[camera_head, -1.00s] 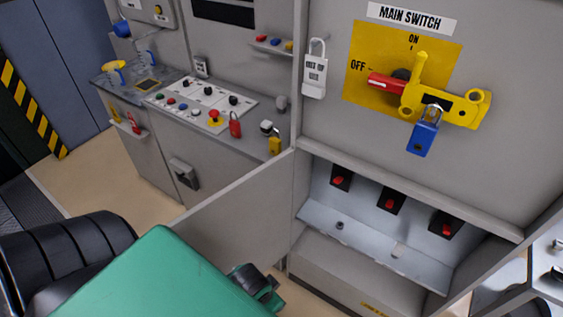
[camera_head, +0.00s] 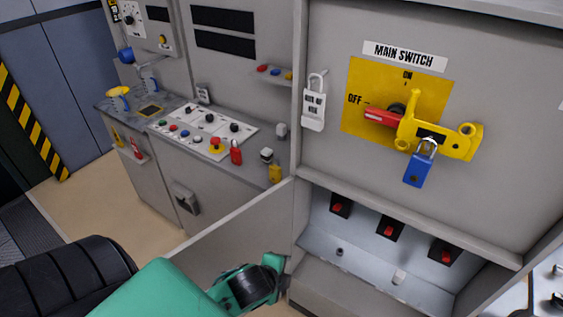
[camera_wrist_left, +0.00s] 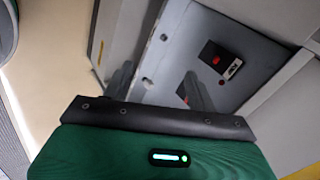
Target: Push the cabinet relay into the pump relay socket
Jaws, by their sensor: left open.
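The open lower cabinet compartment holds a row of black units with red parts, one of them the middle black unit (camera_head: 390,228). I cannot tell which part is the relay or the pump relay socket. A small pale piece (camera_head: 398,277) and a small dark round piece (camera_head: 339,252) are on the compartment's sloping ledge (camera_head: 365,265). My left gripper (camera_wrist_left: 158,85) is open and empty, its two grey fingers apart in front of the compartment in the wrist view. In the head view its hand is at the compartment's lower left, beside the open door. My right gripper is out of view.
The open grey door (camera_head: 235,235) stands left of the compartment, close to my left arm. Above is the yellow main switch handle (camera_head: 440,137) with a blue padlock (camera_head: 418,170). A control desk (camera_head: 205,125) stands at the back left. Tan floor is clear between.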

